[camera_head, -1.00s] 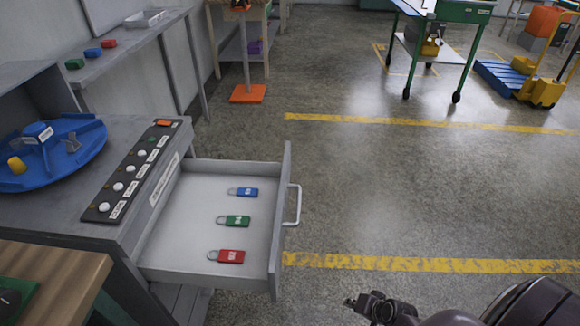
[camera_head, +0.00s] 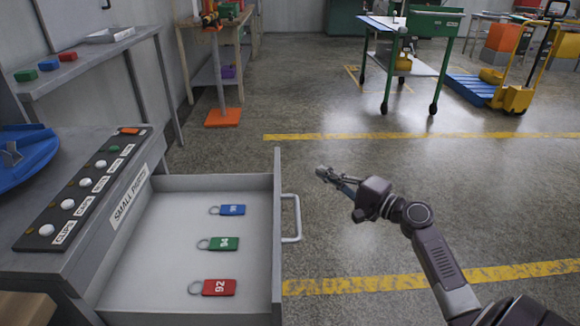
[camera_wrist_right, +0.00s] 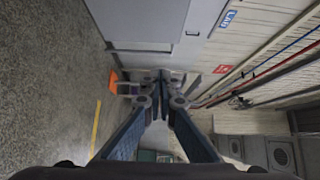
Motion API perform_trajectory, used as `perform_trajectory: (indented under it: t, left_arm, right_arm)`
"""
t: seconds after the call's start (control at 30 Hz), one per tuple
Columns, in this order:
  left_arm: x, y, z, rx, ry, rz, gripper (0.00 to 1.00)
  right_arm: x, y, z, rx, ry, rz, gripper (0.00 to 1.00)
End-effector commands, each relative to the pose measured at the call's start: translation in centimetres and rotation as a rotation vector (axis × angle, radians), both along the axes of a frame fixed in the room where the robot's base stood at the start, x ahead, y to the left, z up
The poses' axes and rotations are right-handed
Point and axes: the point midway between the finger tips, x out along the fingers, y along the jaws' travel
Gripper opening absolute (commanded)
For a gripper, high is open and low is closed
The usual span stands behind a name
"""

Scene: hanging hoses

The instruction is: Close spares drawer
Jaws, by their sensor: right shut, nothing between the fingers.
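The spares drawer (camera_head: 150,270) stands open from the grey cabinet (camera_head: 60,262) in the head view. Its front panel (camera_head: 278,235) carries a light bar handle (camera_head: 296,218) on the outer side. Inside lie a blue tag (camera_head: 232,210), a green tag (camera_head: 224,243) and a red tag (camera_head: 219,287), each with a ring. My right gripper (camera_head: 322,173) is to the right of the handle, apart from it, in the open air. It is shut and empty; its fingertips (camera_wrist_right: 163,76) meet in the right wrist view. My left gripper is not in view.
A button panel (camera_head: 85,188) and a blue round tray (camera_head: 22,155) are on the cabinet top. A green cart (camera_head: 410,60) and a yellow pallet truck (camera_head: 515,95) are far off. The floor right of the drawer is clear.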

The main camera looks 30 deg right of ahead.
Motion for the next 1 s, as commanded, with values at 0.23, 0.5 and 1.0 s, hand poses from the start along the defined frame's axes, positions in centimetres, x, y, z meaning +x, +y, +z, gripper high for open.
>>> perform_trajectory:
  t: [0.23,0.5,1.0]
  left_arm:
    - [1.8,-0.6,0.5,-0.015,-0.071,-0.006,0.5]
    - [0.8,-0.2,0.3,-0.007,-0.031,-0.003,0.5]
    - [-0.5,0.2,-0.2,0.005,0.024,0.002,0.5]
  right_arm:
    - [5.3,1.3,0.0,-0.001,0.0,0.0,0.0]
    - [8.3,3.9,0.0,0.0,0.002,0.001,0.0]
    - [9.0,5.1,-0.1,-0.001,0.002,-0.001,0.0]
